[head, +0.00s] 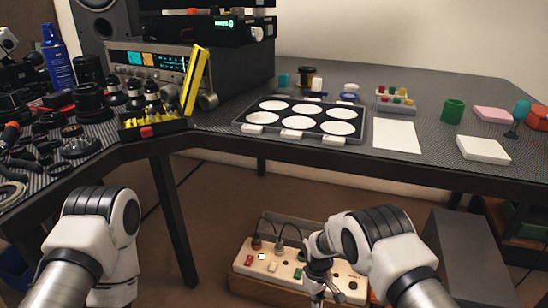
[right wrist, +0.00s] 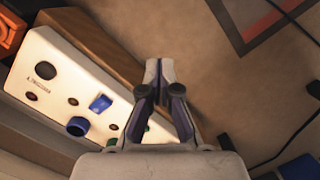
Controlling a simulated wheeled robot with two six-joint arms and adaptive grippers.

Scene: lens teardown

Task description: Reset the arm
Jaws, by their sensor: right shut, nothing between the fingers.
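My right arm comes in at the lower right of the head view and bends down. Its gripper (head: 326,292) hangs below the table level, over or in front of a white panel box on the floor. In the right wrist view the right gripper (right wrist: 160,72) has its fingertips together with nothing between them. My left arm shows at the lower left of the head view, but its gripper is out of sight.
The white panel box (head: 262,258) with knobs and sockets sits low; it also shows in the wrist view (right wrist: 60,100). On the table are a tray with white discs (head: 366,112), a white sheet (head: 397,134), a green cup (head: 452,111) and, at left, several lens parts (head: 90,100).

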